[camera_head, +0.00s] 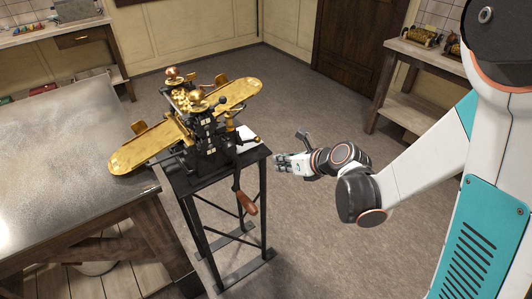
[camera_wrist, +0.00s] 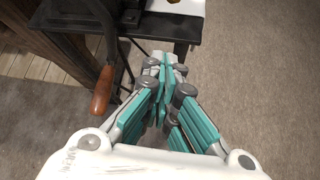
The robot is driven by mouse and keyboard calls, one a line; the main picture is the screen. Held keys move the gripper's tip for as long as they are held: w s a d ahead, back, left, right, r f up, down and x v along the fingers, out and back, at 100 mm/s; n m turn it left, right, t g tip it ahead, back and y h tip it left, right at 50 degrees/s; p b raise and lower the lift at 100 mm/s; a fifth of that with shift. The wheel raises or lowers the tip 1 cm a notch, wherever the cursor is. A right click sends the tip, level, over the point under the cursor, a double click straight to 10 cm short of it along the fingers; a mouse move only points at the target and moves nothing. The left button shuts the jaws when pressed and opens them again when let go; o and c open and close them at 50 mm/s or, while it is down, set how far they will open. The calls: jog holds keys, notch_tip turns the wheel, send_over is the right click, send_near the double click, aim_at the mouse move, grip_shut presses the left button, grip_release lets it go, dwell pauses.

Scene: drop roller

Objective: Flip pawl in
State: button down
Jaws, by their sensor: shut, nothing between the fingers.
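A brass-and-black roller machine (camera_head: 205,125) stands on a narrow black metal stand (camera_head: 215,172). A crank with a wooden handle (camera_head: 246,202) hangs down its near side; the handle also shows in the wrist view (camera_wrist: 102,90). Small black and brass levers sit on the machine's right side, but I cannot tell which part is the pawl. My gripper (camera_head: 279,162) is to the right of the stand, apart from the machine. In the wrist view my gripper (camera_wrist: 165,70) is shut and empty, with its fingertips in front of the stand's edge.
A large metal-topped workbench (camera_head: 60,140) stands left of the stand. A wooden shelf unit (camera_head: 430,58) with small items is at the back right. A dark door (camera_head: 350,40) is at the back. The floor (camera_head: 330,240) around the stand's right side is open.

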jog(key=b+x, duration=0.1)
jog(key=x, duration=0.2)
jog(key=r+b+x, duration=0.1)
jog(key=x, duration=0.2)
jog(key=w+b+x, duration=0.1)
jog(key=b+x, duration=0.1)
jog(key=x, duration=0.1)
jog(key=shift+w+a+r, duration=0.15)
jog(key=shift+a+r, duration=0.1)
jog(key=shift+r, duration=0.05)
jog(key=shift+w+r, duration=0.15)
jog(key=shift+r, duration=0.3)
jog(key=shift+w+r, duration=0.2)
jog(key=shift+r, duration=0.25)
jog(key=shift+w, duration=0.2)
